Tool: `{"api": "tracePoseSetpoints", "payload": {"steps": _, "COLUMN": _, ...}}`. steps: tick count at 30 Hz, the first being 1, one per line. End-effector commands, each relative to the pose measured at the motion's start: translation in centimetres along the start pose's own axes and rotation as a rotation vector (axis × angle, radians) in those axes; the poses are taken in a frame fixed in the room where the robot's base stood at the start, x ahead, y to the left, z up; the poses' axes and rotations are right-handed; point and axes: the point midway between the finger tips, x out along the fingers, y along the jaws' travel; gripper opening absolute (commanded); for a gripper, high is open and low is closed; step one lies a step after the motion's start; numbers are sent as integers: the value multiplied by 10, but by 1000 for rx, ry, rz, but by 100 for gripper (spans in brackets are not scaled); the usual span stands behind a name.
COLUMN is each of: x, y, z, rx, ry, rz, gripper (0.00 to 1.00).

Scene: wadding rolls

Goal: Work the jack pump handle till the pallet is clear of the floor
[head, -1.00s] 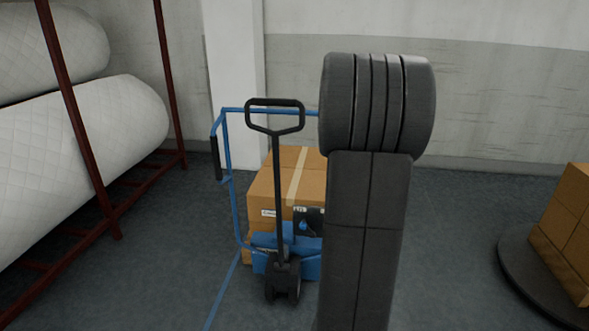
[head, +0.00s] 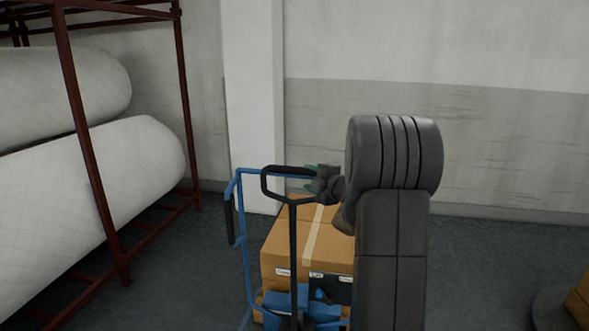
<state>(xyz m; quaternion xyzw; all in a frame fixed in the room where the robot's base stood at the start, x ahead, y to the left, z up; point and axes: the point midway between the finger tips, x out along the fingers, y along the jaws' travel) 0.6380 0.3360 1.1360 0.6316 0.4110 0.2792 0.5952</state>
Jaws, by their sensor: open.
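The jack's pump handle (head: 293,240) is a black bar with a loop grip at its top, standing roughly upright in the head view. My gripper (head: 311,180) is at the right side of the loop, with green on its fingertips. It is open; whether it touches the loop I cannot tell. The blue jack body (head: 287,302) shows at the bottom edge. The carton load (head: 290,250) stands behind the handle, partly hidden by my arm. The pallet under it and its gap to the floor are not visible.
A blue tubular frame (head: 244,255) stands just left of the handle. A dark red rack (head: 92,160) with white wadding rolls (head: 100,215) is at the left. A white pillar (head: 250,100) and wall are behind. A dark round platform (head: 550,308) with a carton is at lower right.

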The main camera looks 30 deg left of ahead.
Motion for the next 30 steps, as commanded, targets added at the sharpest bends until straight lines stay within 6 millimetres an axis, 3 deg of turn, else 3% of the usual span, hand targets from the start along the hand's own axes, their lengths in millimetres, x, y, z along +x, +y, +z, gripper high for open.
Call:
{"api": "tracePoseSetpoints", "payload": {"steps": 6, "x": 49, "y": 1, "z": 0, "rx": 2, "ry": 0, "rz": -1, "gripper": 47}}
{"api": "tracePoseSetpoints", "payload": {"steps": 15, "x": 96, "y": 1, "z": 1, "rx": 2, "ry": -2, "rz": 0, "gripper": 47}}
{"api": "tracePoseSetpoints", "payload": {"steps": 21, "x": 108, "y": 0, "z": 1, "rx": 3, "ry": -3, "rz": 0, "gripper": 47}}
{"api": "tracePoseSetpoints", "payload": {"steps": 29, "x": 109, "y": 0, "z": 1, "rx": 3, "ry": -4, "rz": 0, "gripper": 47}}
{"api": "tracePoseSetpoints", "payload": {"steps": 30, "x": 109, "y": 0, "z": 1, "rx": 3, "ry": -4, "rz": 0, "gripper": 41}}
